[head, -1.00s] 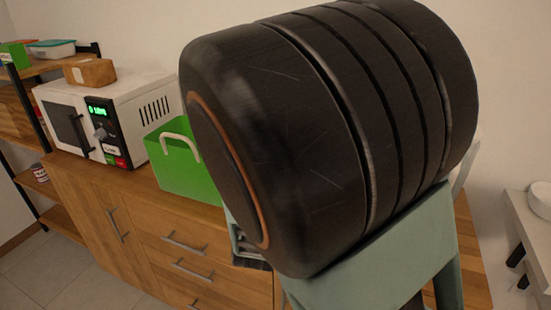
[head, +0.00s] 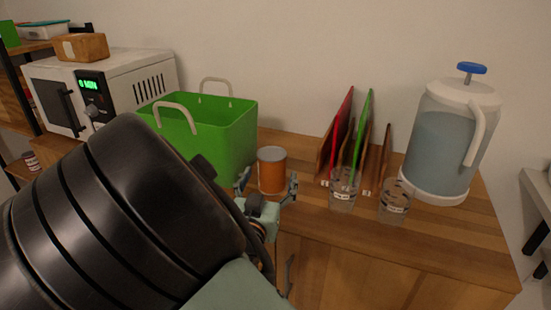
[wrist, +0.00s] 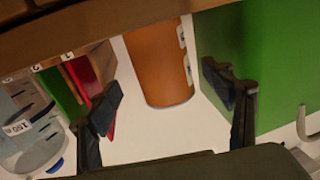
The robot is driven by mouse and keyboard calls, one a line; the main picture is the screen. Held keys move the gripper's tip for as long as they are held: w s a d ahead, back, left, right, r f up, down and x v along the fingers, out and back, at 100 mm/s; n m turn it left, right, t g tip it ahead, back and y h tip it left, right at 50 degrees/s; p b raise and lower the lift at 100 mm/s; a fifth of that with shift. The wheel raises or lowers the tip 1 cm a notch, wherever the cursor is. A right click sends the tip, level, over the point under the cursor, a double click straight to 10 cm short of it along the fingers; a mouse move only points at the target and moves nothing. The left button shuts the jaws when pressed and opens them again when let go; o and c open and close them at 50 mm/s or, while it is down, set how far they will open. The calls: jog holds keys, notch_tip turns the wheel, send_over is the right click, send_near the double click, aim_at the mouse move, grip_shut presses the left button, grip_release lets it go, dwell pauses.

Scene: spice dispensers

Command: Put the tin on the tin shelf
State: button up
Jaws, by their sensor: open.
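The tin (head: 272,168) is an orange-brown can with a grey lid. It stands upright on the wooden counter (head: 330,228), right of the green basket. In the wrist view the tin (wrist: 160,62) appears inverted between the two dark fingers. My gripper (head: 268,186) is open just in front of the tin, with a finger toward each side. The fingers (wrist: 172,104) look clear of the tin, with nothing held. A shelf rack (head: 20,172) at the far left holds a small tin (head: 31,160); which shelf is the tin shelf is not clear.
The green basket (head: 232,130) is close on the tin's left. Boards in a rack (head: 345,150), two glasses (head: 342,190) (head: 395,202) and a water dispenser (head: 445,145) stand to the right. A microwave (head: 125,88) with a brown block (head: 82,47) on top is at left.

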jog(key=w+b, duration=0.1)
jog(key=w, duration=0.4)
jog(key=shift+d, duration=0.2)
jog(key=c, duration=1.7)
jog(key=shift+c, duration=0.7)
jog(key=shift+r, duration=0.1)
